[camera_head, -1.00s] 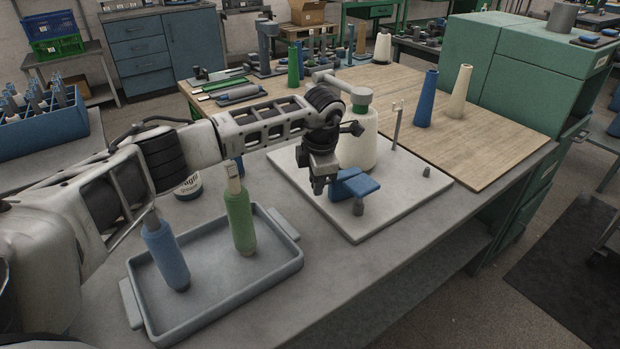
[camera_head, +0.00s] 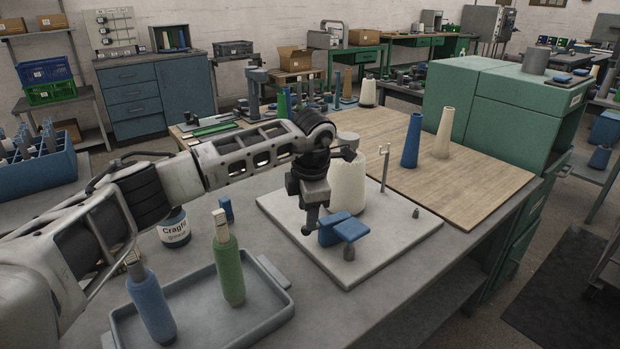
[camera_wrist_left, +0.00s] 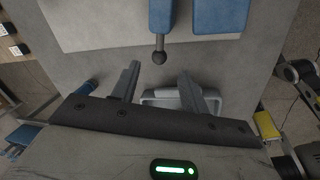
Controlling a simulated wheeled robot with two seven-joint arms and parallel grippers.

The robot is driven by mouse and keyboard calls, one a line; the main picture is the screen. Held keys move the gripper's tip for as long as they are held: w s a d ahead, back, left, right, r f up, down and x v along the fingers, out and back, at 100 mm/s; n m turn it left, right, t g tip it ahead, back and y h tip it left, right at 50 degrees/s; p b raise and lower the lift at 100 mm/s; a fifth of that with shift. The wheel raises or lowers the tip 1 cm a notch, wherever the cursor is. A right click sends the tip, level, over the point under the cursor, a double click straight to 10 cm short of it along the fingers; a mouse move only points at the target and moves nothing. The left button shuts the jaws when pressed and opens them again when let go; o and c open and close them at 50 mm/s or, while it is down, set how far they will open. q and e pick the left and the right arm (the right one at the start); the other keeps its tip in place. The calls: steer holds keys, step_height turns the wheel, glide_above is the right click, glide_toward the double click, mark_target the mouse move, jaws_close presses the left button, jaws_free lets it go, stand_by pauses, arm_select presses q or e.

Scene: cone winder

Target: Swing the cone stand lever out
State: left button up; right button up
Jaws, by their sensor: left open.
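The cone stand (camera_head: 274,206) is a pale square plate on the grey bench, with a large white cone (camera_head: 346,188) on it. A blue lever (camera_head: 335,228) sits at the plate's near-left side, beside a flat blue pad (camera_head: 351,230). In the left wrist view, the lever (camera_wrist_left: 162,16) ends in a thin stem and dark ball knob (camera_wrist_left: 160,58). My left gripper (camera_head: 309,222) is by the knob end; its fingers partly overlap the lever in the head view. In the left wrist view, the gripper (camera_wrist_left: 158,74) is open, the knob just beyond and between its fingertips. My right gripper is not visible.
A grey tray (camera_head: 272,290) with a blue bobbin (camera_head: 151,308) and green bobbin (camera_head: 228,270) lies at near left. A labelled tub (camera_head: 173,228) stands behind it. A thin post (camera_head: 384,168) rises from the plate.

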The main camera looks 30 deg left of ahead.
arm_select(q)
step_height(320, 180, up, 11)
steer(key=s+d, duration=0.1)
steer(key=shift+s+d+b, duration=0.25)
steer(key=shift+b, duration=0.1)
steer(key=shift+f, duration=0.15)
